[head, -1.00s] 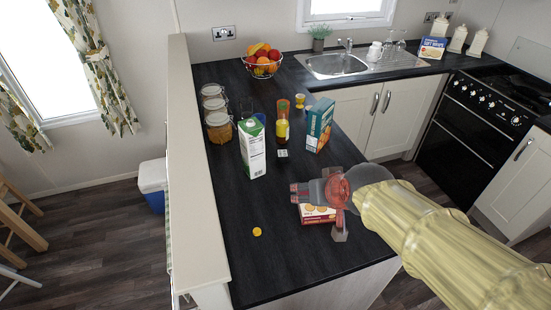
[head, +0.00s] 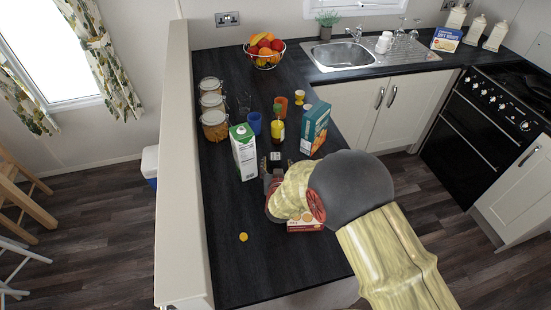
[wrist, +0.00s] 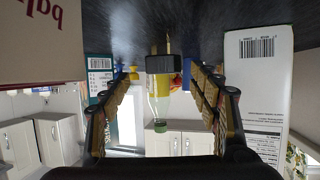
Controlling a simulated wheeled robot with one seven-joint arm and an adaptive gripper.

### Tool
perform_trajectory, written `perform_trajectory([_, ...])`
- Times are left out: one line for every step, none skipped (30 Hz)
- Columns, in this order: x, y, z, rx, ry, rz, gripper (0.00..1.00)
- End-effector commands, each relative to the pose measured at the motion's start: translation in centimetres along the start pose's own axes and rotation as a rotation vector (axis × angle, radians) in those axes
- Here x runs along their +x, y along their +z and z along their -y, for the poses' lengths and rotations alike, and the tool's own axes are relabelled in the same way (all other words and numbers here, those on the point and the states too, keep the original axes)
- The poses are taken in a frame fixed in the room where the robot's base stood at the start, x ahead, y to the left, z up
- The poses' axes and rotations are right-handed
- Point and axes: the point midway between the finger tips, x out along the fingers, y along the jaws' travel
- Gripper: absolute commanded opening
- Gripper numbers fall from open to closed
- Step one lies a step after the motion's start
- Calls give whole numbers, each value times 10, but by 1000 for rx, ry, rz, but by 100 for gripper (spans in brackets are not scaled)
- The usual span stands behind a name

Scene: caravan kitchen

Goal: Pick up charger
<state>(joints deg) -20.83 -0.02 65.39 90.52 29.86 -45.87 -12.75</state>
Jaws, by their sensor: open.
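The charger (head: 275,157) is a small dark block with a pale face, lying on the dark counter just in front of the sauce bottle (head: 278,130). In the wrist view, which is upside down, the charger (wrist: 160,64) is a black block with brass-coloured prongs, centred between the fingers, with the bottle (wrist: 160,105) behind it. My gripper (head: 275,168) is low over the counter on the near side of the charger, its fingers pointing towards it. In the wrist view my gripper (wrist: 163,80) is open with nothing held. My wrist hides part of the counter in the head view.
A milk carton (head: 244,152) stands left of my gripper and a teal box (head: 314,128) stands right and behind. A red biscuit box (head: 304,226) lies below my wrist. A yellow cap (head: 243,237) lies at front left. Cups and jars stand further back.

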Motion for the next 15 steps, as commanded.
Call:
perform_trajectory([6,1,0,0,1,0,61])
perform_trajectory([9,2,0,0,1,0,61])
perform_trajectory([13,2,0,0,0,0,61])
perform_trajectory([16,2,1,0,0,0,61])
perform_trajectory([19,2,1,0,0,1,61])
perform_trajectory([24,3,2,0,0,1,61])
perform_trajectory([28,3,3,0,0,1,61])
perform_trajectory([33,4,3,0,0,2,61])
perform_trajectory([39,4,4,1,0,1,61])
perform_trajectory([43,5,5,1,0,1,61])
perform_trajectory([48,5,5,1,1,1,61])
perform_trajectory([52,4,5,1,0,1,61])
perform_trajectory([55,4,5,1,0,2,61])
perform_trajectory([58,4,5,0,-1,2,61])
perform_trajectory([60,4,5,0,-1,2,61])
